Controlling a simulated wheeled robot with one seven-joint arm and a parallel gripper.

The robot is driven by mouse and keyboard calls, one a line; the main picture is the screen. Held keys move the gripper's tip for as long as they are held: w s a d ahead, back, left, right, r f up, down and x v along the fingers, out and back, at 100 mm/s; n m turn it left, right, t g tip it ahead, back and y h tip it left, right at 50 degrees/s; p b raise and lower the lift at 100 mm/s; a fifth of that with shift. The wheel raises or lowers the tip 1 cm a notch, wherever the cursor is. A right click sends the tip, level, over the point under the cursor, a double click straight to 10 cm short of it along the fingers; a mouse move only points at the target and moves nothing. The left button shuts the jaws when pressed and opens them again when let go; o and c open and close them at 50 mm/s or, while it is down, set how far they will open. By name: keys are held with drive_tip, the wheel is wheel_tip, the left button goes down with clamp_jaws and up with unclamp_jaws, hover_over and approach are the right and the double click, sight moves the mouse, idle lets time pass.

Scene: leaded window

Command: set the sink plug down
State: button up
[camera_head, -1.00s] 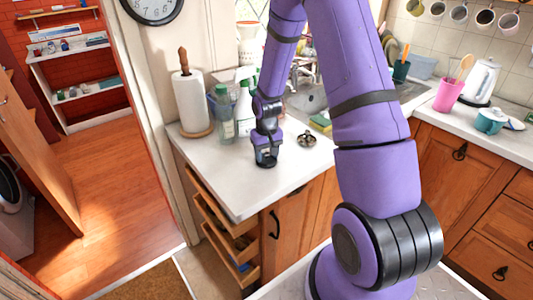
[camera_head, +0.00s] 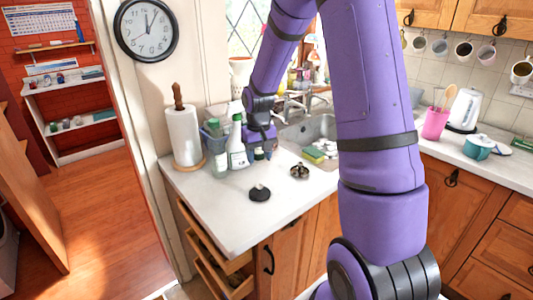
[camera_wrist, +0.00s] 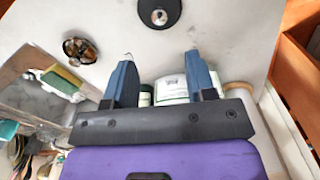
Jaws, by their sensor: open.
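The sink plug (camera_head: 260,193), a black disc with a small knob on top, lies flat on the white counter near its front left part. In the wrist view the plug (camera_wrist: 145,13) shows at the top edge, beyond my fingertips and partly cut off. My gripper (camera_wrist: 159,58) is open with nothing between its two blue-grey fingers. In the head view my gripper (camera_head: 262,153) is behind the plug and apart from it, beside the bottles.
A metal strainer (camera_head: 299,171) sits right of the plug; it also shows in the wrist view (camera_wrist: 80,50). A white spray bottle (camera_head: 237,150), paper towel roll (camera_head: 184,136) and sponges (camera_head: 320,150) by the sink stand close to my gripper.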

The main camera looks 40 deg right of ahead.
drive_tip(key=s+a+r+t, duration=0.1)
drive_tip(key=s+a+r, duration=0.3)
drive_tip(key=r, duration=0.6)
drive_tip(key=s+a+r+n+t, duration=0.1)
drive_tip(key=s+a+r, duration=0.1)
drive_tip(key=s+r, duration=0.2)
drive_tip(key=s+a+r+t, duration=0.1)
drive_tip(key=s+a+r, duration=0.2)
drive_tip(key=s, duration=0.8)
drive_tip(key=s+a+r+n+t, duration=0.1)
drive_tip(key=s+a+r+t, duration=0.1)
drive_tip(key=s+r, duration=0.4)
drive_tip(key=shift+s+a+r+n, duration=0.3)
drive_tip(key=shift+s+a+r, duration=0.1)
drive_tip(key=shift+s+a, duration=0.3)
drive_tip(key=shift+d, duration=0.15)
